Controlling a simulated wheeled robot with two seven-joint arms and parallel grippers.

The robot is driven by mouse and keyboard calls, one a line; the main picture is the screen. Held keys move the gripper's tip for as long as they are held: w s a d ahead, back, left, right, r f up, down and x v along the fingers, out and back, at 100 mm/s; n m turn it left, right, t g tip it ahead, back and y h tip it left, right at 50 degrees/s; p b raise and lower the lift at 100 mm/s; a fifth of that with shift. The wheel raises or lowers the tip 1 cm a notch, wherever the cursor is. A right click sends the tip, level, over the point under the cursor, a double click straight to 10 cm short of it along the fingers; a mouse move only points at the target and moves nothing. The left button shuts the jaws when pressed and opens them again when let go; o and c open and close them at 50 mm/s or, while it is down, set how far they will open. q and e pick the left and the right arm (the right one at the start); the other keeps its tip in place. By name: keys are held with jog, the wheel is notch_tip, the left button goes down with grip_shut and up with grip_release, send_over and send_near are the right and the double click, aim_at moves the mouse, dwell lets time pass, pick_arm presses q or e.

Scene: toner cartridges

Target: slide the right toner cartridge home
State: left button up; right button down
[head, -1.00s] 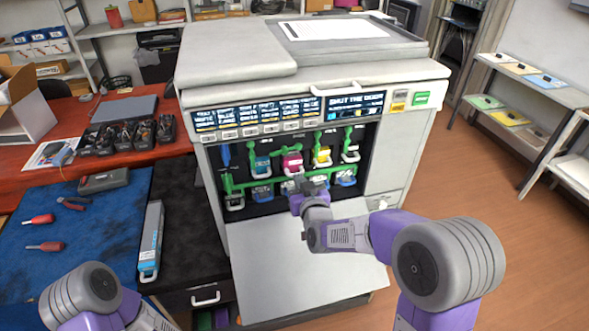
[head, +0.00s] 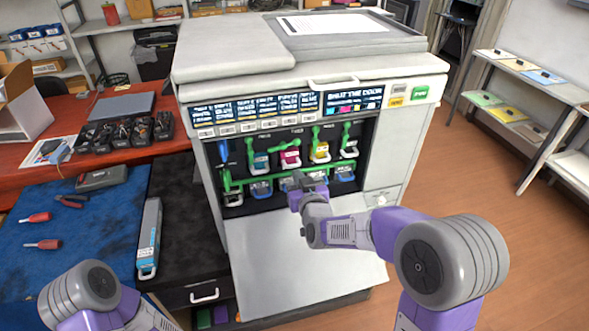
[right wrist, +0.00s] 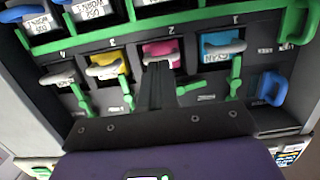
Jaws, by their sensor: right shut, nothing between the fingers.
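The open printer bay holds an upper row of cartridges: cyan (head: 261,162), magenta (head: 290,158), yellow (head: 320,152) and one with a grey handle (head: 348,150) at the right end. Their front handles show in the right wrist view, which is upside down, with magenta (right wrist: 160,52) in the middle. Green levers stand by the cartridges; the magenta one's lever is slanted, the others are near upright. My right gripper (head: 311,183) is shut and empty in front of the bay. In the right wrist view its fingers (right wrist: 158,70) overlap the magenta front; contact cannot be told. My left gripper is out of frame.
The lowered printer door (head: 300,265) lies below my right forearm. A lower row of labelled units with a green rail (head: 235,185) fills the bay's bottom. A long grey cartridge (head: 150,238) lies on the black cart top at left. Tools lie on the blue mat (head: 85,225).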

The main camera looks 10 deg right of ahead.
jog(key=s, duration=0.6)
jog(key=shift+s, duration=0.4)
